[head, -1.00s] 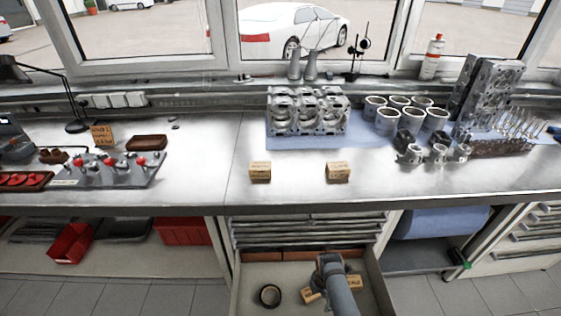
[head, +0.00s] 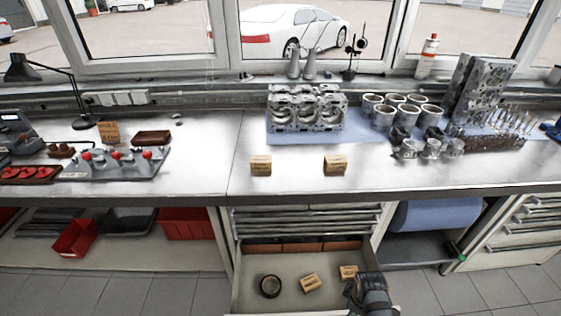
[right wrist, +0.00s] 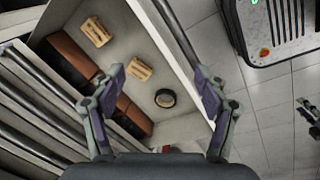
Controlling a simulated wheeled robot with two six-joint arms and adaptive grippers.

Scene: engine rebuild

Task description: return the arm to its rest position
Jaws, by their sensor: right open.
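My right gripper (head: 358,288) is over the front right corner of the open drawer (head: 245,300) in the head view. In the right wrist view my right gripper (right wrist: 162,85) has its two fingers wide apart with nothing between them. Two small cardboard boxes, one (head: 309,283) in the middle and one (head: 348,272) on the right, lie in the drawer, apart from the fingers. A dark ring-shaped roll (head: 270,286) lies left of them; it also shows in the right wrist view (right wrist: 165,98). My left gripper is not in view.
Two cardboard boxes (head: 261,166) (head: 335,164) stand near the bench's front edge. An engine block (head: 306,108), cylinder liners (head: 383,118) and a cylinder head (head: 478,90) stand behind. Reddish-brown bins (head: 303,247) line the drawer's back. The drawer juts out below the bench; floor is clear beside it.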

